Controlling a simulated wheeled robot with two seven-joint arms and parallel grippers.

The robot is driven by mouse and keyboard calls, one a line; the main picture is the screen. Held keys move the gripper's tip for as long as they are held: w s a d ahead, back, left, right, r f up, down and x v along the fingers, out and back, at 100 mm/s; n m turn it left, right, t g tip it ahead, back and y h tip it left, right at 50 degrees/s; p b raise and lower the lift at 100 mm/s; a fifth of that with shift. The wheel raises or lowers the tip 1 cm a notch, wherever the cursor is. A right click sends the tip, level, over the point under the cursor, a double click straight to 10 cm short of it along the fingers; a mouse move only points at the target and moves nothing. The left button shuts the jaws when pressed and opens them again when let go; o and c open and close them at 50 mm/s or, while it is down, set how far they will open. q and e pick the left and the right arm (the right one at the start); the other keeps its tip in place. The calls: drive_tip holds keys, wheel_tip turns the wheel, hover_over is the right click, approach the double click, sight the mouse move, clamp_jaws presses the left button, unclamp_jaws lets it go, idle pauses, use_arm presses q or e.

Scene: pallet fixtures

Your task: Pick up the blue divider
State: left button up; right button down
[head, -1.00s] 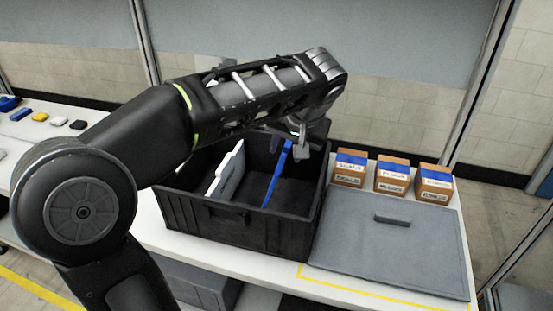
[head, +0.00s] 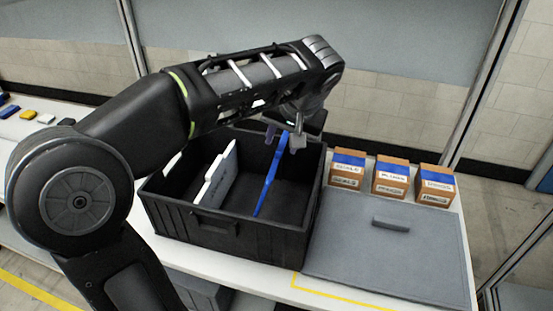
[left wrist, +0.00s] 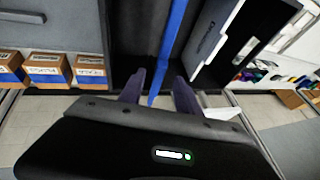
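The blue divider (head: 269,178) stands as a thin upright panel inside the black crate (head: 235,232), between a white divider (head: 214,178) and the crate's right wall. My left gripper (head: 285,137) is over the crate's far part, at the divider's upper far end. In the left wrist view the blue divider (left wrist: 170,50) passes between the two fingers of my left gripper (left wrist: 160,92). The fingers are apart, with gaps showing on both sides of it. My right gripper is in neither view.
Several brown boxes with blue bands (head: 390,178) stand right of the crate. A grey lid (head: 385,248) with a handle lies in front of them. Small coloured items (head: 27,115) lie on the table at far left. The white divider shares the crate.

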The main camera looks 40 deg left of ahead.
use_arm(q)
drive_tip(key=shift+s+d+r, duration=0.1)
drive_tip(key=shift+s, duration=0.1)
drive_tip(key=shift+x, duration=1.4)
drive_tip(key=shift+w+f+p, duration=0.1)
drive_tip(key=shift+f+p, duration=0.1)
drive_tip(key=shift+p, duration=0.2)
drive_tip(key=p+x, duration=0.1)
drive_tip(key=x, duration=0.3)
drive_tip(key=shift+w+f, duration=0.1)
drive_tip(key=shift+f, duration=0.3)
drive_tip(key=shift+c, duration=0.2)
clamp_jaws()
